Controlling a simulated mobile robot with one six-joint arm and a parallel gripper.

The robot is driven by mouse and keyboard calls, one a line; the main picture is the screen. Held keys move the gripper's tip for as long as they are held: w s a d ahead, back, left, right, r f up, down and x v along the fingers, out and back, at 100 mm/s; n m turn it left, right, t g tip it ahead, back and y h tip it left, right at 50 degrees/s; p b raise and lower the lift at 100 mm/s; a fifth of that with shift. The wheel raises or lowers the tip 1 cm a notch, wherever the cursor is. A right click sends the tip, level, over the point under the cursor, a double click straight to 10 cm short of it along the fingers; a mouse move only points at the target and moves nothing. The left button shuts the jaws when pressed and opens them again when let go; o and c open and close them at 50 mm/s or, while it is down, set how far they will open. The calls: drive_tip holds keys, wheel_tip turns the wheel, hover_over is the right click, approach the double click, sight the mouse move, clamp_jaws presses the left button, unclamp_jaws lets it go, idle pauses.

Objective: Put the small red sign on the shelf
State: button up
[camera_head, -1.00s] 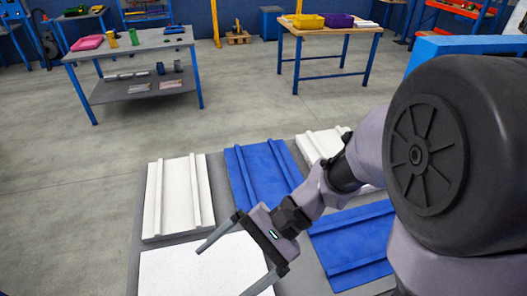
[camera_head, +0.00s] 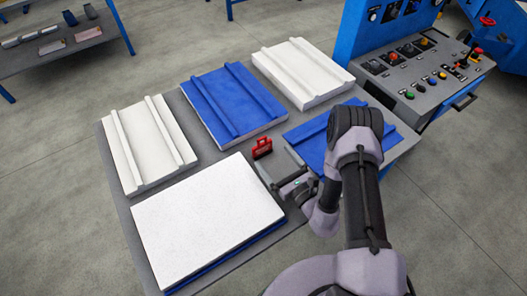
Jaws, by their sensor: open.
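The small red sign (camera_head: 262,147) stands among the panels on the grey table, at the picture's middle, with a dark lower edge. My gripper (camera_head: 271,158) is low over the table, pointing towards the sign. Its jaws are open, with the fingertips just short of the sign on the near side. Whether they touch it cannot be told. The sign appears upright and not held. A grey shelf (camera_head: 22,62) with blue legs is partly in view at the upper left, carrying several small items.
White panels (camera_head: 150,140) and blue panels (camera_head: 230,100) crowd the grey table (camera_head: 120,185) around the gripper. A large white slab (camera_head: 207,215) lies in front. A control console (camera_head: 425,95) with buttons stands at the right. Open floor (camera_head: 160,60) lies between table and shelf.

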sight(262, 144)
drive_tip(key=b+x, duration=0.2)
drive_tip(key=x, duration=0.6)
drive_tip(key=shift+a+f, duration=0.15)
drive_tip(key=c, duration=1.6)
